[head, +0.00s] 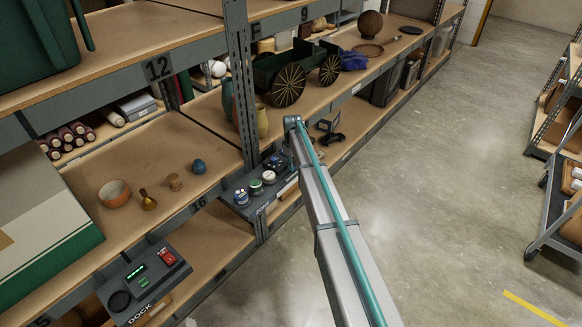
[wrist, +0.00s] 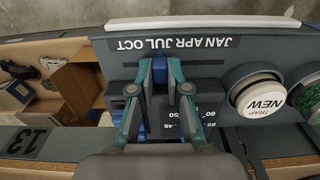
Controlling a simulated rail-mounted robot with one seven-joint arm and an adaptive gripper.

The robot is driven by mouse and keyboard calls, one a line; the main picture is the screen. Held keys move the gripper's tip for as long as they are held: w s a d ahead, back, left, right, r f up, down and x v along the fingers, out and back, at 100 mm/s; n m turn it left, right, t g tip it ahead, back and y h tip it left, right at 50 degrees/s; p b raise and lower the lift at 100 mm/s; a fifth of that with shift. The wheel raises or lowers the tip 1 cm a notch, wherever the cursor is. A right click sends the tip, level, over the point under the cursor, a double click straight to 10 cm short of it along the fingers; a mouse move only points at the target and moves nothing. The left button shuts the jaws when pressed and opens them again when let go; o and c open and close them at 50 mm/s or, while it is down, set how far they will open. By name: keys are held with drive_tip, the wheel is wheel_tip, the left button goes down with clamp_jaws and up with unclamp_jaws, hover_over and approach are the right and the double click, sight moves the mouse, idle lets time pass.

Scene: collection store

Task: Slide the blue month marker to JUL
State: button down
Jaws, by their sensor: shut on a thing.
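In the wrist view, the blue month marker (wrist: 160,63) is a small upright block between the fingertips of my gripper (wrist: 160,74), which is shut on it. A dark label strip (wrist: 228,43) with the pale words JAN, APR, JUL and OCT runs just beyond it. The lettering is upside down in this view. The marker stands by the left half of the strip, and I cannot tell exactly which month it is at. The dark control panel (wrist: 212,71) lies under my fingers. In the head view, my arm hides my gripper and the marker.
A white round button (wrist: 259,97) marked NEW TRAP stands right of my gripper, with a green round thing (wrist: 308,98) beyond. A numbered scale (wrist: 193,117) lies under my right finger. The panel (head: 238,206) sits on a shelf edge, near a cart model (head: 290,82).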

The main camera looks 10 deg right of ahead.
drive_tip(key=c, duration=1.1)
unclamp_jaws()
drive_tip(key=shift+r, duration=0.1)
wheel_tip(320, 180, up, 12)
drive_tip(key=shift+f, duration=0.1)
